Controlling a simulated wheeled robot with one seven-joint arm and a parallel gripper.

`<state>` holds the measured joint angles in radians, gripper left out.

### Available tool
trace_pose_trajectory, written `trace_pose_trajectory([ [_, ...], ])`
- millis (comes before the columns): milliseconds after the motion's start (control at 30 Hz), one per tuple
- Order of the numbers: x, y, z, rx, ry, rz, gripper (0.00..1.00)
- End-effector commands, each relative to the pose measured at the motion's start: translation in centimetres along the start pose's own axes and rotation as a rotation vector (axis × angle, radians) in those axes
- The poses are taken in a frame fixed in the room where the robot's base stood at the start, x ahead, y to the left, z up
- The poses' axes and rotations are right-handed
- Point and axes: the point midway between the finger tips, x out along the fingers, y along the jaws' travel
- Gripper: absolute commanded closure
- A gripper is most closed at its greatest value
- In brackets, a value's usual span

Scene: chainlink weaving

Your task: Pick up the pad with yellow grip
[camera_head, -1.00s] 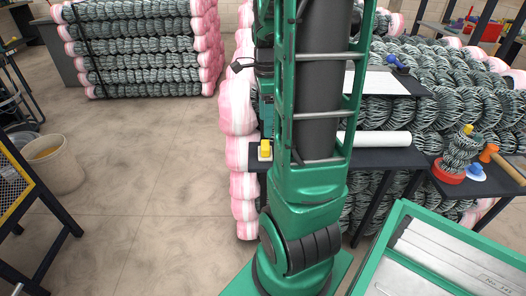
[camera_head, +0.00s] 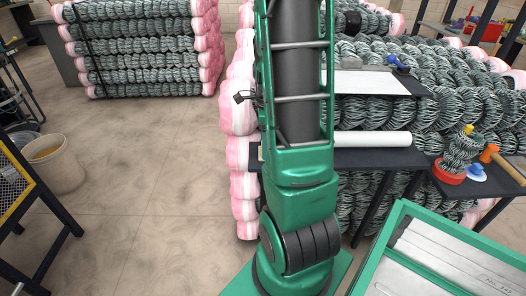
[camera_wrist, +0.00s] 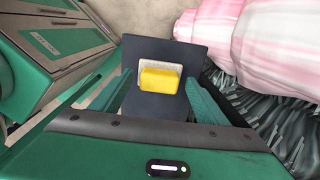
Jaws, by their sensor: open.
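The pad with yellow grip (camera_wrist: 160,80) shows in the wrist view as a yellow block on a pale base. It sits on a dark shelf (camera_wrist: 190,54). My gripper (camera_wrist: 160,95) is open, with one green finger on each side of the pad in the picture. I cannot tell how far the fingertips are above the shelf, and no contact shows.
Pink-wrapped wire rolls (camera_head: 243,100) stand close beside the shelf. A green-framed box (camera_head: 450,250) is at the front right. Open floor lies to the left.

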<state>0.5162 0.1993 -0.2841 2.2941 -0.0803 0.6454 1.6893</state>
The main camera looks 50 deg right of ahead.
Motion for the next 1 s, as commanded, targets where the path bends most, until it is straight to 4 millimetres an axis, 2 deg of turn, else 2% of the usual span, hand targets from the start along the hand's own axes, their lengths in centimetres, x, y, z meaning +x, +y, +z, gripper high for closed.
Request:
trace_pose_trajectory([
  [100, 0.9, 0.0, 0.0, 0.000, 0.000, 0.001, 0.32],
  [367, 1.1, 0.0, 0.0, -0.001, -0.001, 0.000, 0.32],
  [500, 1.1, 0.0, 0.0, -0.001, -0.001, 0.000, 0.65],
  [833, 0.9, 0.0, 0.0, -0.001, -0.001, -0.001, 0.65],
  [1000, -0.1, -0.1, 0.0, -0.001, -0.001, -0.003, 0.65],
])
